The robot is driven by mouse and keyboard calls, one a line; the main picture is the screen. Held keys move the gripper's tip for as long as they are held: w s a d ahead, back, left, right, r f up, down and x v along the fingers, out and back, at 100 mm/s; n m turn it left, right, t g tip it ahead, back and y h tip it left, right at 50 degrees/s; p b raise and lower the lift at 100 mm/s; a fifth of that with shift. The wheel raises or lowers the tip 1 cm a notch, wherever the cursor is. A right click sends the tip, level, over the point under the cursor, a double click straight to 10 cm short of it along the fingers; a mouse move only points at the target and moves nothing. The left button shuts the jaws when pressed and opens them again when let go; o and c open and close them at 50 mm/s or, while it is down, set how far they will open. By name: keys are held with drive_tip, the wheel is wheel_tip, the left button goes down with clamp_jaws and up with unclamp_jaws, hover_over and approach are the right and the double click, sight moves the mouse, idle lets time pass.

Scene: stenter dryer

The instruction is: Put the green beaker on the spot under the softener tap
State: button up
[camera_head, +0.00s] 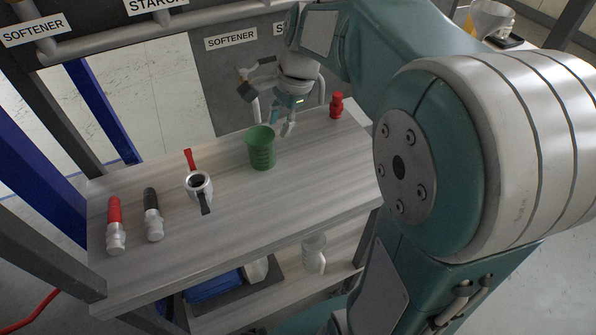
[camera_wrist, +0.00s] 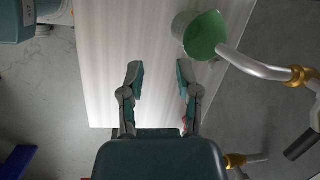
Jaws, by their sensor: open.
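The green beaker (camera_head: 261,150) stands upright and open on the wooden bench top, near its back edge; it also shows in the wrist view (camera_wrist: 198,32). A metal tap (camera_head: 247,84) hangs below a SOFTENER label (camera_head: 231,38), behind and above the beaker. In the wrist view a curved metal spout (camera_wrist: 255,66) overlaps the beaker's rim; whether its end is right over the beaker I cannot tell. My gripper (camera_wrist: 158,75) is open and empty, with the beaker outside the fingers to the right. No marked spot is visible under the tap.
A small red object (camera_head: 336,105) stands at the back right.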

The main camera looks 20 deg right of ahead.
drive_tip(key=s+a+n+t+h, duration=0.1)
drive_tip(key=s+n+t, duration=0.1)
drive_tip(key=s+n, duration=0.5)
drive_tip(key=s+a+r+n+t+h, duration=0.1)
drive_tip(key=s+a+n+t+h, duration=0.1)
drive_tip(key=s+n, duration=0.6)
drive_tip(key=shift+s+a, duration=0.15)
drive_tip(key=shift+s, duration=0.95)
